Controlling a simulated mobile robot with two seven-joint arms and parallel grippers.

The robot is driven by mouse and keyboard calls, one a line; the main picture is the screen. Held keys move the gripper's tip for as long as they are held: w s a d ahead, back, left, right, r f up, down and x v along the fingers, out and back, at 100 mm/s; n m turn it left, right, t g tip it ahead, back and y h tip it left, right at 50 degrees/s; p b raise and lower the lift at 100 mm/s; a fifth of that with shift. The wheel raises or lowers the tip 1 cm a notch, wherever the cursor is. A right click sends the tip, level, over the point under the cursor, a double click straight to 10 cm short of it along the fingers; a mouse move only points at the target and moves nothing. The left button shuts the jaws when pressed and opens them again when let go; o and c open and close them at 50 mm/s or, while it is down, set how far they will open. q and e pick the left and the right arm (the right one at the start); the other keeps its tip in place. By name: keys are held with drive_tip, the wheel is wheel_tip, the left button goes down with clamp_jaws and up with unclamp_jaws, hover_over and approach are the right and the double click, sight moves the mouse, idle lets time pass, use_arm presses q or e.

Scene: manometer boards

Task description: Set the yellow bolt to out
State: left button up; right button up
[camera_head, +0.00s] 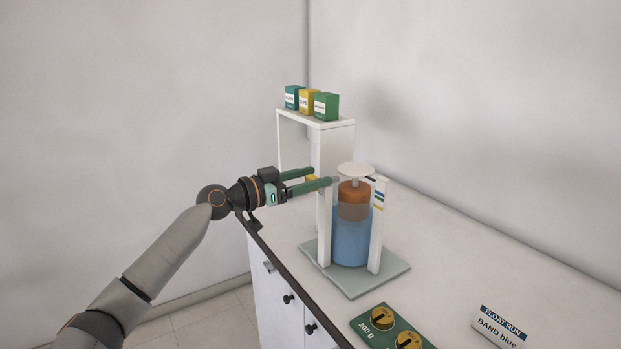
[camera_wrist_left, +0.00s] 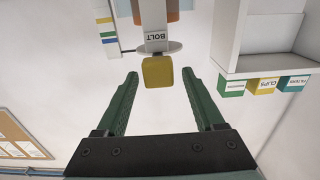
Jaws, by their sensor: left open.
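In the head view only a small yellow part of the bolt (camera_head: 311,179) shows, partly hidden by my left gripper. My left gripper (camera_head: 332,177) is open, its green fingers pointing at the float stand. In the wrist view the fingers (camera_wrist_left: 158,78) are on either side of the bolt, with gaps to it. The stand holds a blue cylinder (camera_head: 351,238) with an orange float (camera_head: 354,192) and a white disc (camera_head: 356,169) on top.
A white shelf (camera_head: 335,145) behind bears teal, yellow and green boxes (camera_head: 326,106). The stand's grey base (camera_head: 352,283) sits on the white counter (camera_head: 440,235). A green tray (camera_head: 372,340) with brass weights and a FLOAT RUN card (camera_head: 499,328) lie in front.

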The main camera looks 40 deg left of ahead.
use_arm(q)
drive_tip(key=shift+s, duration=0.1)
drive_tip(key=shift+s+a+f, duration=0.1)
drive_tip(key=shift+s+a, duration=0.05)
drive_tip(key=shift+s, duration=0.05)
drive_tip(key=b+v, duration=0.4)
drive_tip(key=v, duration=0.8)
drive_tip(key=shift+b, duration=0.4)
drive_tip(key=shift+w, duration=0.1)
